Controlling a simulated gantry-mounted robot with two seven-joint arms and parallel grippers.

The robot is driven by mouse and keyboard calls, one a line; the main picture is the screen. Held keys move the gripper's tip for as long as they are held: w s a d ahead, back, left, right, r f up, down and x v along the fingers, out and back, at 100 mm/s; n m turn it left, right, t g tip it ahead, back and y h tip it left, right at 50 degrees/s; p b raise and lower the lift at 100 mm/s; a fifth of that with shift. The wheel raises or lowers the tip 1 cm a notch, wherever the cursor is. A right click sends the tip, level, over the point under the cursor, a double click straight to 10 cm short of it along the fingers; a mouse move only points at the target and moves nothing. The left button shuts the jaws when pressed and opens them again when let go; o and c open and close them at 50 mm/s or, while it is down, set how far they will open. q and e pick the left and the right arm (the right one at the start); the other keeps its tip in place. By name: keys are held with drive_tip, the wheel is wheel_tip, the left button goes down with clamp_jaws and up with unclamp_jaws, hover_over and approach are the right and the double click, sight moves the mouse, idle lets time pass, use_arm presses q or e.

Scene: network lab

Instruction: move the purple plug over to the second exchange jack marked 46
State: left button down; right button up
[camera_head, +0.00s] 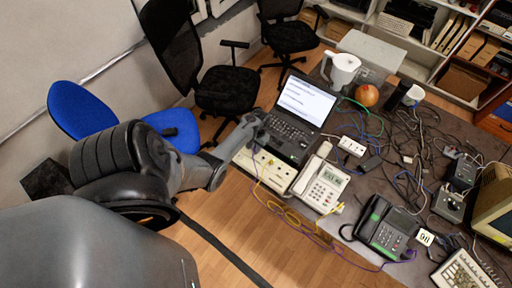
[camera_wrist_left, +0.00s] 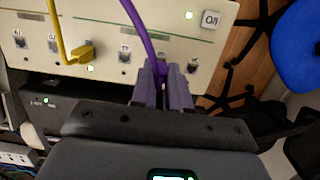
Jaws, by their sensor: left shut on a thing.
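My left gripper (camera_head: 258,126) is over the left end of the beige exchange box (camera_head: 268,172), beside the laptop. In the left wrist view the gripper (camera_wrist_left: 162,88) is shut on the purple plug, which is mostly hidden between the fingers; its purple cable (camera_wrist_left: 139,25) runs up out of them. The fingers are at the panel's row of jacks (camera_wrist_left: 124,55), near its right end. I cannot tell whether the plug sits in a jack. The small jack labels are unreadable, so I cannot pick out 46. My right gripper is not in view.
A yellow plug (camera_wrist_left: 80,53) sits in a jack left of the fingers. The laptop (camera_head: 300,110), a white phone (camera_head: 321,184) and a black phone (camera_head: 385,228) crowd the table near the box. Loose cables (camera_head: 405,145) cover its right side. A blue chair (camera_head: 88,110) stands left.

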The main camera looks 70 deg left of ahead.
use_arm(q)
drive_tip(key=shift+f+b, duration=0.35)
drive_tip(key=shift+f, duration=0.4)
idle(1.2)
drive_tip(key=c, duration=1)
unclamp_jaws()
drive_tip(key=shift+c, duration=0.2)
